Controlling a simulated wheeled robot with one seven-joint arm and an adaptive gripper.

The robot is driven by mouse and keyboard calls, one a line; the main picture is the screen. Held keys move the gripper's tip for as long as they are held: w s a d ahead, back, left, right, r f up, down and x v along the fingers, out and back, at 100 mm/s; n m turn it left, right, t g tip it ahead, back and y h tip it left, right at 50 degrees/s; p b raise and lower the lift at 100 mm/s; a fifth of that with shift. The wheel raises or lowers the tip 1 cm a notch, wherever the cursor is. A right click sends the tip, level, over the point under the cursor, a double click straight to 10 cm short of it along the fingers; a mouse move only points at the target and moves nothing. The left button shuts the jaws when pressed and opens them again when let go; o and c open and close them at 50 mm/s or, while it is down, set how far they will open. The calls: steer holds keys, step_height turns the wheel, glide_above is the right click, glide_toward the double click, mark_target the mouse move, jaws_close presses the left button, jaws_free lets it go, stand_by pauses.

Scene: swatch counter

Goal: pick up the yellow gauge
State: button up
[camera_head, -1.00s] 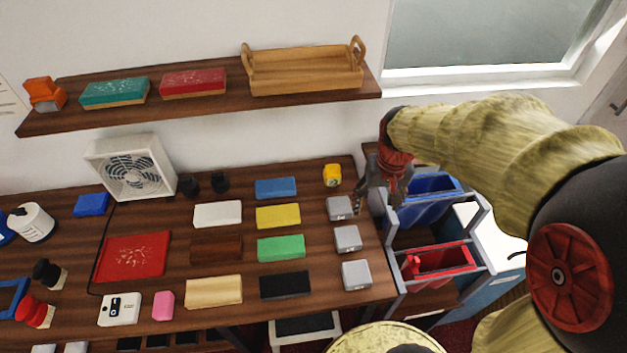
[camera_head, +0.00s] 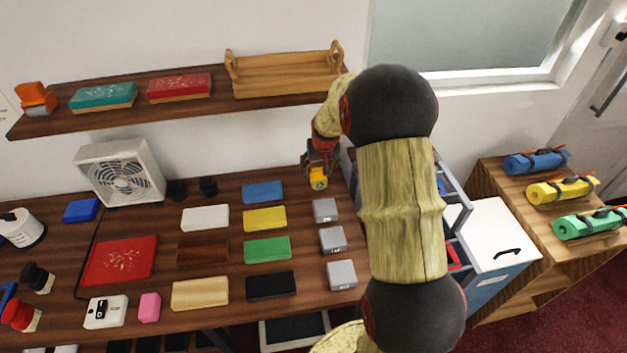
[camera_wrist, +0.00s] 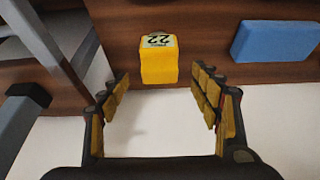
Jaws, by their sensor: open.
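The yellow gauge (camera_wrist: 158,66) is a small yellow block with a pale label marked 22, on the brown wooden counter. In the wrist view it lies ahead of my gripper (camera_wrist: 162,92), roughly midway between the two open fingers and just beyond their tips. My gripper is open and empty. In the head view the yellow gauge (camera_head: 318,181) shows below my gripper (camera_head: 318,165) at the back right of the counter; my gripper covers its upper part.
A blue block (camera_wrist: 275,41) lies right of the gauge in the wrist view. Grey blocks (camera_head: 325,210) stand in front of it in the head view. A shelf with a wooden tray (camera_head: 285,73) is above. A grey rack frame (camera_wrist: 45,38) stands close on the left in the wrist view.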

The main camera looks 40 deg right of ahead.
mark_target(318, 175)
steer(key=b+x, duration=0.1)
steer(key=x, duration=0.6)
steer(key=shift+f+b, duration=0.3)
steer(key=shift+b, duration=0.05)
steer(key=c, duration=1.5)
steer(key=shift+o, duration=0.2)
steer(key=shift+r, duration=0.1)
